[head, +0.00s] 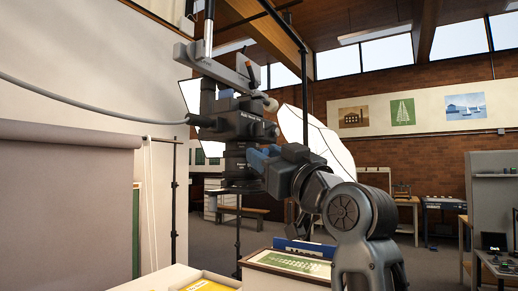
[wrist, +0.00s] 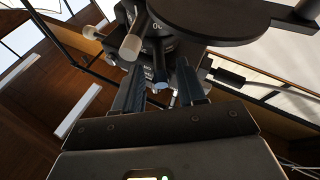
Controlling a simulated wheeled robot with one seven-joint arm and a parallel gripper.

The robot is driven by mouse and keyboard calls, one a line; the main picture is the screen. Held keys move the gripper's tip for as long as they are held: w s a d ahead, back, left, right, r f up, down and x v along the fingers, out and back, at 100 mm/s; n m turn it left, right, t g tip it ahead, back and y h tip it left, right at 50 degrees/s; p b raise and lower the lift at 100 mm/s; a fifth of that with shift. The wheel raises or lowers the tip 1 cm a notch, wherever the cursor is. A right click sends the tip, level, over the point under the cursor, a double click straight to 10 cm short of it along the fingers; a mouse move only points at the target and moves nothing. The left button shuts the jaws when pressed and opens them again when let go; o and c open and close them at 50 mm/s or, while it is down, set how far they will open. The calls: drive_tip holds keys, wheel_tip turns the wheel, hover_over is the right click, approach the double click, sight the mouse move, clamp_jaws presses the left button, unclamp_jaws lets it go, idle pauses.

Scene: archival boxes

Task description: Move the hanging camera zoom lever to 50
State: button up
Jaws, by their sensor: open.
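The hanging camera (head: 243,118) is a dark grey body on an overhead bracket, with its lens pointing down. My gripper (head: 260,157) is beside the lens barrel, on its right. In the wrist view my gripper (wrist: 160,84) is open, its two dark blue fingers apart. Part of a white scale marking shows above the lever, too cut off to read. The camera (wrist: 165,40) fills the upper middle there.
A pale rod-shaped handle (wrist: 133,40) sticks out near the left finger. A wide dark disc (wrist: 215,18) is at the upper right. Below the camera is a framed green picture (head: 290,264) on a table. A cable (head: 90,98) runs left from the camera.

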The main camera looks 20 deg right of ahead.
drive_tip(key=shift+x, duration=1.3)
drive_tip(key=shift+c, duration=0.4)
clamp_jaws()
